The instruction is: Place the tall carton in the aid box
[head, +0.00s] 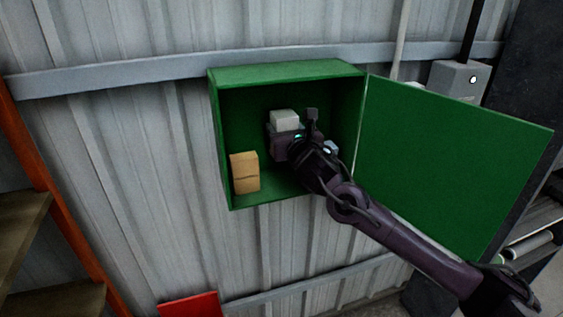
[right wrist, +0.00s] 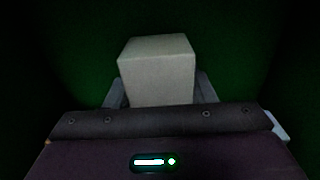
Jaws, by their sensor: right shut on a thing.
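The aid box (head: 288,70) is a green wall box, its door (head: 450,160) swung open to the right. My right gripper (head: 285,130) is inside it, shut on a pale carton (head: 285,118). In the right wrist view the carton (right wrist: 157,75) stands between the two fingers (right wrist: 160,95), its top and one face showing. Its lower part is hidden by the gripper, so I cannot tell whether it touches the box floor. My left gripper is not in view.
A tan carton (head: 245,173) stands at the left inside the box. Orange-framed shelving (head: 50,190) is at the far left. A grey switch box (head: 458,80) is on the wall behind the door. A red object (head: 190,305) is low in front.

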